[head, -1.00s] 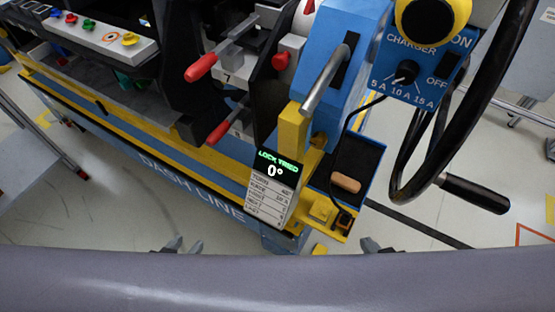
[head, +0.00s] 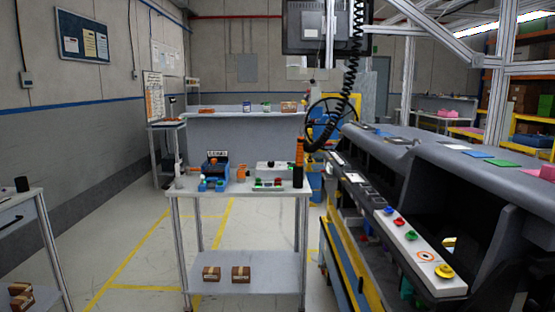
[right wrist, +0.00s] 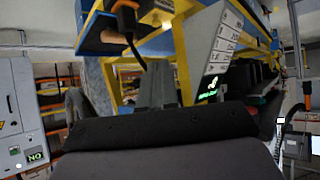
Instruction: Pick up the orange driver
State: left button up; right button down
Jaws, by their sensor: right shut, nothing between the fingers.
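An orange and black upright tool (head: 299,160), which looks like the orange driver, stands at the right end of a grey workbench (head: 240,190) in the head view. Its orange part is on top and its lower part is black. My right gripper (right wrist: 158,84) shows in the right wrist view with its grey fingers together and empty, near blue and yellow framework and well away from the tool. My left gripper is in neither current view.
The dashboard module (head: 440,200) fills the right side. Floor with yellow lines (head: 140,255) is open at left.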

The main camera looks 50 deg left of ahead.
aim_at(299, 150)
jog(key=u, duration=1.55)
jog(key=i+j+z, duration=0.1)
jog(key=i+j, duration=0.45)
jog(key=i, duration=0.35)
jog(key=i+j+z, duration=0.1)
jog(key=i+j, duration=0.55)
jog(key=i, duration=0.25)
jog(key=i+j+z, duration=0.15)
jog(key=i+j, duration=0.55)
jog(key=i, duration=0.15)
